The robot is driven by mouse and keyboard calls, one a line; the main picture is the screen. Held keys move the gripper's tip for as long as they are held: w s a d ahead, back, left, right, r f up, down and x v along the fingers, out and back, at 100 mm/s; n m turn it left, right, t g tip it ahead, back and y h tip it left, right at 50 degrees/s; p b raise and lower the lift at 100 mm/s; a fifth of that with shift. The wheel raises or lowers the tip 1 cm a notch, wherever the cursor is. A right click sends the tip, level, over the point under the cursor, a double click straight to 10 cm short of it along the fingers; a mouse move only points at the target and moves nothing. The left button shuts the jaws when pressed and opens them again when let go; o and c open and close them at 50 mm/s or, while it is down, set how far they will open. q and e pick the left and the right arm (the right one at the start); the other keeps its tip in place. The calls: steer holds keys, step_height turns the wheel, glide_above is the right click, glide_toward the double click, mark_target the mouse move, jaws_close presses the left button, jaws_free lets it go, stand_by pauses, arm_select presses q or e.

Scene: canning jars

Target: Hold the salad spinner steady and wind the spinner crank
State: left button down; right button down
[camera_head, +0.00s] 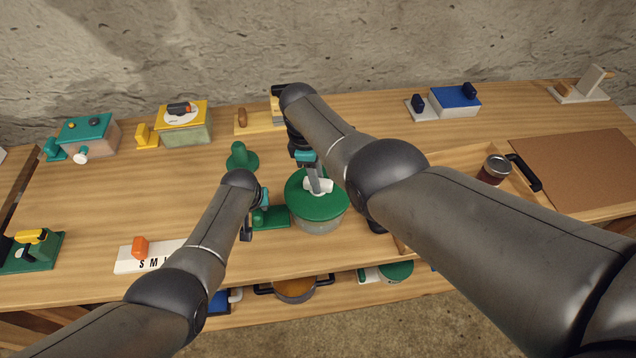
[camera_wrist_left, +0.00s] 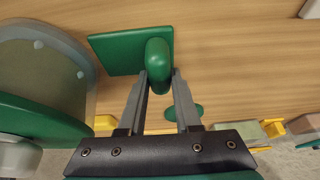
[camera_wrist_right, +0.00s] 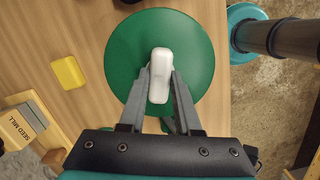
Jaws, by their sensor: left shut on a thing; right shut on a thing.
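The salad spinner has a round green lid (camera_head: 312,208) over a clear bowl (camera_head: 322,226) and stands near the middle of the table. A green plate with an upright green handle (camera_wrist_left: 158,62) sits beside the bowl. My left gripper (camera_wrist_left: 158,78) is shut on this handle. The white crank knob (camera_wrist_right: 160,72) is on top of the lid, which also shows in the right wrist view (camera_wrist_right: 190,40). My right gripper (camera_wrist_right: 160,80) is shut on the knob from above. In the head view my right arm hides part of the lid's surroundings.
A white slider board with an orange knob (camera_head: 140,247) is at the front left. A jar (camera_head: 493,168) stands in a wooden tray at right. Several boxed devices line the back edge.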

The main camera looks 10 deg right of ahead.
steer(key=shift+m, duration=0.9)
steer(key=c, duration=0.5)
jaws_free()
steer(key=shift+r, duration=0.1)
steer(key=shift+w+a+r, duration=0.15)
steer(key=shift+a+r, duration=0.1)
steer(key=shift+r, duration=1.7)
steer(key=shift+w+a+r, duration=0.1)
steer(key=shift+a+r, duration=0.2)
steer(key=shift+r, duration=1.7)
steer(key=shift+w+a+r, duration=0.15)
steer(key=shift+a+r, duration=0.1)
steer(key=shift+r, duration=1.7)
